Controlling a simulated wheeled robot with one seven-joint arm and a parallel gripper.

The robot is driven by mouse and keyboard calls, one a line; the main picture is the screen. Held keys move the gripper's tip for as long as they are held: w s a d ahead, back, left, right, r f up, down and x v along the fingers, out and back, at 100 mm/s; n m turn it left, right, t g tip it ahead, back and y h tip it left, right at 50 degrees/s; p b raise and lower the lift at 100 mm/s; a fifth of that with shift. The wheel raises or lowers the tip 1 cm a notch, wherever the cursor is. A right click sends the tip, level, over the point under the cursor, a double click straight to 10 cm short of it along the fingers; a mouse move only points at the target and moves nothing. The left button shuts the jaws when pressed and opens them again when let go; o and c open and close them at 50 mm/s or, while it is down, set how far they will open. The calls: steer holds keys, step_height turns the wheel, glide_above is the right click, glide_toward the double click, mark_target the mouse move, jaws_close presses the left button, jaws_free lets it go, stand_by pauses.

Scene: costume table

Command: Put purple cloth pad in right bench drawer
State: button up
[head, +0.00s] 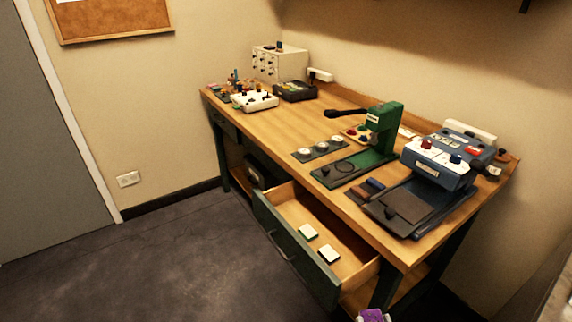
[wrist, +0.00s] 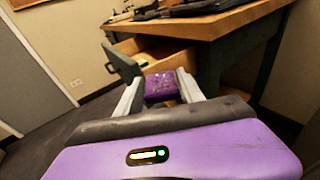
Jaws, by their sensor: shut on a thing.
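The purple cloth pad (wrist: 160,86) is between the two pale fingers of my gripper (wrist: 159,77), which is shut on it. In the wrist view the pad is in front of and below the open right bench drawer (wrist: 128,62), apart from it. In the head view this drawer (head: 292,262) is pulled out, with a green front and a pale wood inside. A small purple and white part shows at the bottom edge of the head view; I cannot tell whether it is pad or gripper.
Two small white-topped pads (head: 308,231) lie in the drawer, with bare floor around them. The wooden bench (head: 300,119) above holds a green press (head: 378,140), a blue machine (head: 440,160) and a white drawer cabinet (head: 278,64). The floor left of the bench is clear.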

step_height(320, 180, down, 8)
steer(key=s, duration=0.1)
steer(key=shift+s+d+r+h, duration=0.25)
steer(key=shift+s+d+h, duration=0.05)
steer(key=shift+s+d, duration=0.1)
